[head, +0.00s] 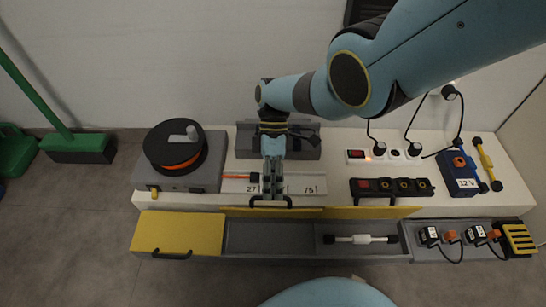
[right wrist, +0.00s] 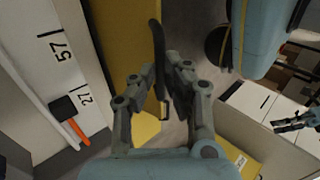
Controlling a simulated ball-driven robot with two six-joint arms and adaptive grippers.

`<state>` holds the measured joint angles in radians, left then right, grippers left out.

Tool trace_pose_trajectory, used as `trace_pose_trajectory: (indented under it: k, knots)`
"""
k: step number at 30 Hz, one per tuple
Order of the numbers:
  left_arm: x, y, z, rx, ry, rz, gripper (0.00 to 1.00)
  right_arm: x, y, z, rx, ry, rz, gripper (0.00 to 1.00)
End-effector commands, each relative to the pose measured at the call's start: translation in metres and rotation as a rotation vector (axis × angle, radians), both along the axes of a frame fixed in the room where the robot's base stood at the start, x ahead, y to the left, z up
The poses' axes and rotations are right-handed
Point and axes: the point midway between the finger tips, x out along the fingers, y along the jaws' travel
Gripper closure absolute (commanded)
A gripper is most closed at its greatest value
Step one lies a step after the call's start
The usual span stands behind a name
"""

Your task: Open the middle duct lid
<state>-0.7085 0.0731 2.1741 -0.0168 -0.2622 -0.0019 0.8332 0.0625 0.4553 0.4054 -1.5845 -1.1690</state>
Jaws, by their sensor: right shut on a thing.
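The middle duct lid (head: 345,212) is a yellow panel tipped up along the back edge of the grey duct (head: 270,251). The compartment in front of it is open and shows its grey floor. My right gripper (head: 271,198) is shut on the lid's black handle (head: 288,203), near the left part of the lid. In the right wrist view the handle (right wrist: 157,45) runs between the fingers beside the yellow lid (right wrist: 125,40). What seems to be my left gripper (right wrist: 283,126) shows small at the right edge of that view; its jaws are unclear.
The left duct lid (head: 178,232) is shut. A white-and-black rod (head: 360,239) lies in the open duct; plugs (head: 451,236) sit farther right. Behind are a cable reel (head: 176,149), power strips (head: 390,187), a ruler (head: 308,186) and a 12 V box (head: 460,171).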

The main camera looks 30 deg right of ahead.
Motion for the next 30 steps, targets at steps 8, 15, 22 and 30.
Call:
trace_pose_trajectory:
  k: [8,15,22,30]
  knots:
    - [-0.001,0.0,-0.004,0.0,0.004,0.0,0.6,-0.004,-0.003,-0.011,-0.017,-0.013,-0.003,0.66]
    - [0.0,0.0,-0.002,0.0,0.002,0.0,0.6,-0.001,-0.003,-0.009,-0.015,-0.015,-0.004,0.66]
    - [0.0,0.0,-0.001,0.0,0.002,0.0,0.6,0.0,-0.003,-0.007,-0.014,-0.016,-0.005,0.66]
    - [0.0,0.0,0.0,0.0,0.001,0.0,0.6,0.008,-0.007,0.002,-0.014,-0.02,-0.005,0.66]
